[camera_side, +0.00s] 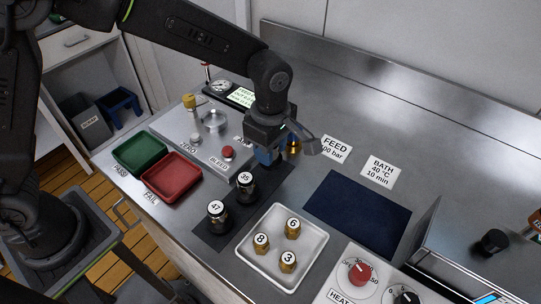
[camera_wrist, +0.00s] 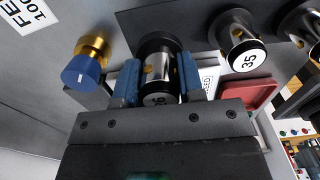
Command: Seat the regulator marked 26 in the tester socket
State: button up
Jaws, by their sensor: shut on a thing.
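The held regulator (camera_wrist: 160,62) is a silver cylinder with a brass part in its window and a black cap. The number on its cap is partly hidden and seen at an angle, perhaps 26. My gripper (camera_side: 265,156) is shut on it, with blue fingers (camera_wrist: 160,82) on both sides. It is over the far end of the dark mat (camera_side: 207,236); I cannot tell whether it touches the mat. The tester (camera_side: 180,122) is a grey panel at the back left, with a round metal fitting (camera_side: 213,121) that looks like the socket.
Regulators 35 (camera_side: 246,185) and 47 (camera_side: 217,215) stand on the mat. A brass fitting with a blue cap (camera_wrist: 86,62) stands beside my gripper. A white tray (camera_side: 267,272) holds brass pieces. Green (camera_side: 122,163) and red (camera_side: 158,191) bins lie left. A dark blue pad (camera_side: 357,212) is clear.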

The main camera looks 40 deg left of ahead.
jog(key=s+a+r, duration=0.1)
jog(key=a+r, duration=0.3)
jog(key=a, duration=0.6)
jog(key=s+a+r, duration=0.1)
jog(key=a+r, duration=0.2)
jog(key=a, duration=0.6)
jog(key=a+r, duration=0.4)
jog(key=a, duration=0.6)
jog(key=w+d+f, duration=0.1)
jog(key=d+f, duration=0.1)
jog(key=d, duration=0.1)
jog(key=w+d+f, duration=0.2)
jog(key=d, duration=0.1)
jog(key=w+d+f, duration=0.1)
jog(key=d+f, duration=0.2)
jog(key=d, duration=0.1)
jog(key=shift+w+f, duration=0.1)
jog(key=shift+w, duration=0.15)
jog(key=shift+f, duration=2.05)
jog(key=shift+f, duration=0.15)
jog(key=o, duration=1.1)
